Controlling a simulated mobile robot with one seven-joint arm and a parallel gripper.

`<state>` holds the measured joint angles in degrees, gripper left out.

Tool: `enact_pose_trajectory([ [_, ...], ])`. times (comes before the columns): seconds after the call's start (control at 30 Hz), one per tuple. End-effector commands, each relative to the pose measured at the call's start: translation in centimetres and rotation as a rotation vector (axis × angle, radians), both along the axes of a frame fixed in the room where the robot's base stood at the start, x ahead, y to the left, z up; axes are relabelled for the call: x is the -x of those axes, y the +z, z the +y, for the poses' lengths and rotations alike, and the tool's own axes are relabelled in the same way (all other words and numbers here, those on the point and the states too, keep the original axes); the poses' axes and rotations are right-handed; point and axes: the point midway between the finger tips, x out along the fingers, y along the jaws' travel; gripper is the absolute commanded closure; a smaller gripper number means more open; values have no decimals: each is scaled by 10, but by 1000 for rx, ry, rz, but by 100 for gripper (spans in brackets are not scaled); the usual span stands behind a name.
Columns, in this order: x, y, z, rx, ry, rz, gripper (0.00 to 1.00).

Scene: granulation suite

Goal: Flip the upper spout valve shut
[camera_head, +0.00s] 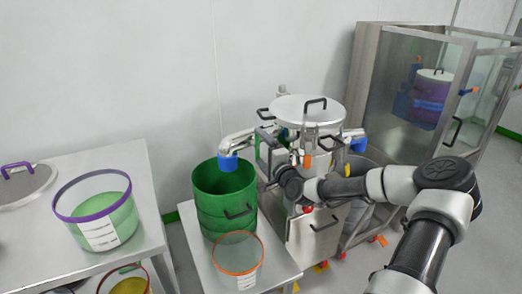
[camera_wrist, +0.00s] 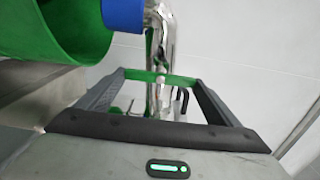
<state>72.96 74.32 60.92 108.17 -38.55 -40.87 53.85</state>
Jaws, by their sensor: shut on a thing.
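A steel spout (camera_head: 240,140) with a blue end leaves the granulator's left side above the green drum; this spout's pipe (camera_wrist: 162,45) and blue end (camera_wrist: 122,14) also show in the wrist view. A second blue-ended spout (camera_head: 354,136) is on the right side. The exact contact is unclear. In the head view my gripper is partly lost against the machine.
The green drum (camera_head: 224,196) stands under the left spout, close to my gripper. The granulator's lidded bowl (camera_head: 306,110) is behind my wrist. A clear orange-rimmed tub (camera_head: 238,258) stands in front. A glass-walled cabinet (camera_head: 390,80) is at the back right.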

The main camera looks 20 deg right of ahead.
Motion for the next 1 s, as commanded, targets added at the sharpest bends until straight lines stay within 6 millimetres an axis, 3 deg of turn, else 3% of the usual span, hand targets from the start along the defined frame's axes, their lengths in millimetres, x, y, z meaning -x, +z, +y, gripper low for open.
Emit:
enact_pose_trajectory([
  [0.5,0,0,0,-22,0,1,36],
  [0.53,0,0,0,-22,0,1,9],
  [0.6,0,0,0,-21,0,1,0],
  [0.87,2,0,0,-18,0,1,0],
  [1.0,17,1,-2,-18,-1,2,0],
])
